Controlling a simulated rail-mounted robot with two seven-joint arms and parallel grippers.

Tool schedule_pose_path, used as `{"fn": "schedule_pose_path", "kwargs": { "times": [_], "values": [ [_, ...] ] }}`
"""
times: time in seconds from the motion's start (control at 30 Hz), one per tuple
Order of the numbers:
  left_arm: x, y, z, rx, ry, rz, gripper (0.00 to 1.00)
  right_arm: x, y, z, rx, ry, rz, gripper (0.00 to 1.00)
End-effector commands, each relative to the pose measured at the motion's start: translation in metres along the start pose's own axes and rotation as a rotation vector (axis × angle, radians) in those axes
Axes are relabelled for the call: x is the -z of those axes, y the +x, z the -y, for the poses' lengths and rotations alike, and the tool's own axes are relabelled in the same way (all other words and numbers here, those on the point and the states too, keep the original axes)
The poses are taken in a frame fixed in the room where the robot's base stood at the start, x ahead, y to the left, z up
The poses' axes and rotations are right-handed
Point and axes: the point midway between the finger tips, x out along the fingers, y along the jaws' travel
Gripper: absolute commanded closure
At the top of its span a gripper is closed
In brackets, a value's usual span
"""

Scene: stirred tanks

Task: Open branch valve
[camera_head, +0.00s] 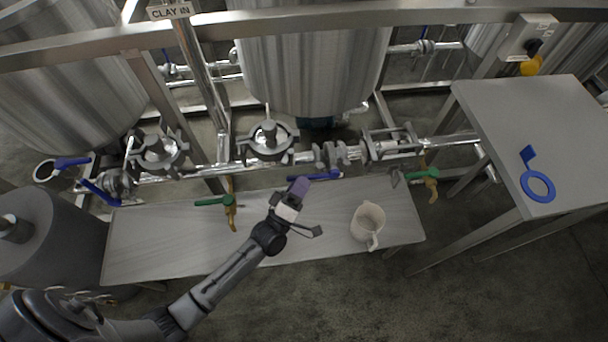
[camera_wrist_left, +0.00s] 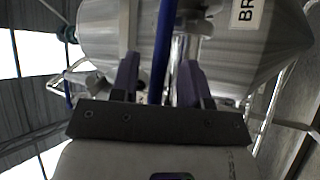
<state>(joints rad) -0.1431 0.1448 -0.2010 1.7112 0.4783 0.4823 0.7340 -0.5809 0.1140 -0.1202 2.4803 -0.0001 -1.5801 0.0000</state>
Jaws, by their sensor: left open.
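A blue valve lever (camera_head: 322,177) lies along the pipe run below the middle tank, roughly level. My left gripper (camera_head: 300,187) is at the left end of this lever, above the bench's back edge. In the left wrist view the purple fingers of the gripper (camera_wrist_left: 157,85) stand apart, with a blue bar (camera_wrist_left: 162,45) between them. The fingers look clear of the bar on both sides. The lever's left end is hidden behind the gripper in the head view. A sign (camera_wrist_left: 243,12) starting with "BR" shows on the wrist view's tank. My right gripper is not in view.
The long bench (camera_head: 180,255) holds a beige jug (camera_head: 368,222). Green-handled taps (camera_head: 213,201) (camera_head: 420,175) hang near the bench. Another blue lever (camera_head: 100,192) is at the left.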

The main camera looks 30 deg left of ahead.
Motion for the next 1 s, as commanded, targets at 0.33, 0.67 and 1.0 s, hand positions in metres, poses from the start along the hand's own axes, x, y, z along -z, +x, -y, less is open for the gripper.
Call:
{"fn": "schedule_pose_path", "kwargs": {
  "times": [0.33,0.67,1.0],
  "values": [
    [0.001,-0.07,-0.001,0.004,0.0,0.003,0.58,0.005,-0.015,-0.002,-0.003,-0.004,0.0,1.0],
    [0.0,-0.11,0.0,0.001,0.001,0.002,0.58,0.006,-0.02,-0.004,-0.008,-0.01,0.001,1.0],
    [0.0,-0.117,0.0,0.0,0.0,0.001,0.58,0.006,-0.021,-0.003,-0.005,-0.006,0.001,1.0]
  ]
}}
